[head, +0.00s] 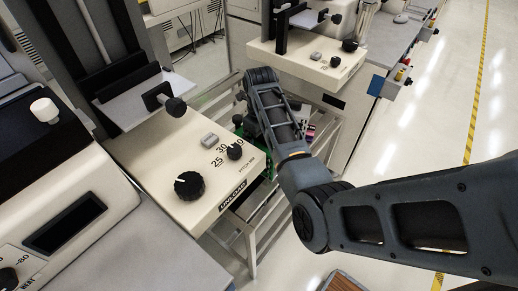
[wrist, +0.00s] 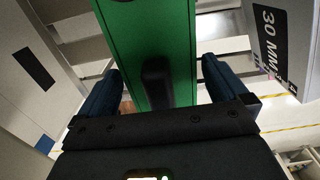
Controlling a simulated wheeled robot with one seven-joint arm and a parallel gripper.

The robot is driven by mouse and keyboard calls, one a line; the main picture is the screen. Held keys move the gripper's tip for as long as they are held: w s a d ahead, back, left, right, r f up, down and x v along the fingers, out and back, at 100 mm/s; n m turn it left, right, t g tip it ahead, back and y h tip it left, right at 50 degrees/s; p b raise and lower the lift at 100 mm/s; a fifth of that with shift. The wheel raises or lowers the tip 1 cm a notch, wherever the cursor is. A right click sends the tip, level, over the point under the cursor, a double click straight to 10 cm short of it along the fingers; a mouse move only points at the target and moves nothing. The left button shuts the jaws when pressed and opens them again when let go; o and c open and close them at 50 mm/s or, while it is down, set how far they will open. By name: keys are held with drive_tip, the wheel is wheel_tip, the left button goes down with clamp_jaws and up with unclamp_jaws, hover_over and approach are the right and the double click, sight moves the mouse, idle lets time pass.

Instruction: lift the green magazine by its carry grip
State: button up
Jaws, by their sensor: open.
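The green magazine (wrist: 133,32) fills the upper middle of the wrist view, with its black carry grip (wrist: 157,82) standing out toward me. My gripper (wrist: 160,84) is open, one blue finger on each side of the carry grip, with gaps on both sides. I cannot tell how deep the grip sits between the fingers. In the head view only small green parts of the magazine (head: 238,121) show beside my arm, and my gripper is hidden there.
A pale block marked 30 MM (wrist: 285,40) is close on the right in the wrist view. In the head view, a cream bonder (head: 180,165) with knobs stands left of my arm and another bonder (head: 305,50) stands behind. Metal rack rails (head: 260,225) lie between them. Open floor is on the right.

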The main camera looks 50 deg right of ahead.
drive_tip(key=shift+f, duration=1.05)
drive_tip(key=c, duration=1.3)
drive_tip(key=shift+c, duration=0.7)
drive_tip(key=shift+r, duration=0.15)
